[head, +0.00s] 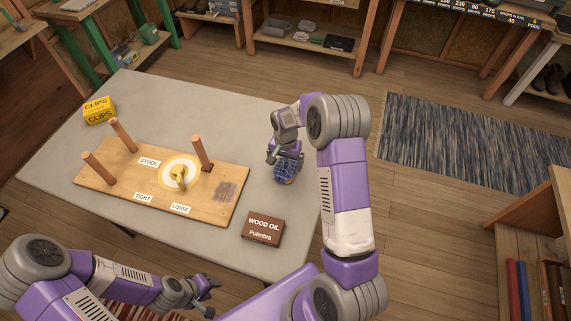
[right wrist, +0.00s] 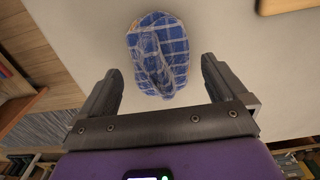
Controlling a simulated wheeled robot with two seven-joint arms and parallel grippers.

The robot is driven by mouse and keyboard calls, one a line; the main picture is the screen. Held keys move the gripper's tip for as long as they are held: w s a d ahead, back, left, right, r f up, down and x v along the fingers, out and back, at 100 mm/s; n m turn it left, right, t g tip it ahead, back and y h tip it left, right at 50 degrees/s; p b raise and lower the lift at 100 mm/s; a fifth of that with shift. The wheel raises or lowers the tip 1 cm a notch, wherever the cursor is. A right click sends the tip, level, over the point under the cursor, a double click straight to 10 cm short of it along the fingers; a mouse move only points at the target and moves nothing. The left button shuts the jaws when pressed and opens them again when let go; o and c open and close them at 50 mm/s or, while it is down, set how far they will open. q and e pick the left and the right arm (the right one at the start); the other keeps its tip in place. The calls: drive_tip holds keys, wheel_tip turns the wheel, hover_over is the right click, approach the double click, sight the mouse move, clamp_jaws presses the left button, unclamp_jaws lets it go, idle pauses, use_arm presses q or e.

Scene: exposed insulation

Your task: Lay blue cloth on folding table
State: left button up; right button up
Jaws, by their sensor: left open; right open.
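The blue checked cloth (head: 287,170) lies crumpled near the right edge of the grey folding table (head: 245,110). My right gripper (head: 271,155) is over the table beside the cloth, and my arm hides part of it. In the right wrist view the cloth (right wrist: 157,52) lies ahead of the open fingers of my right gripper (right wrist: 160,82), with nothing held between them. My left gripper (head: 212,288) is open and empty, low beyond the table's near edge.
A yellow clips box (head: 98,110) stands at the far left, a brown wood oil box (head: 263,228) at the near right. The table's far part is clear.

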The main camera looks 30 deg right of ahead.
sight(286, 162)
wheel_tip(286, 162, up, 9)
drive_tip(key=shift+r+p, duration=0.2)
drive_tip(key=shift+p, duration=0.5)
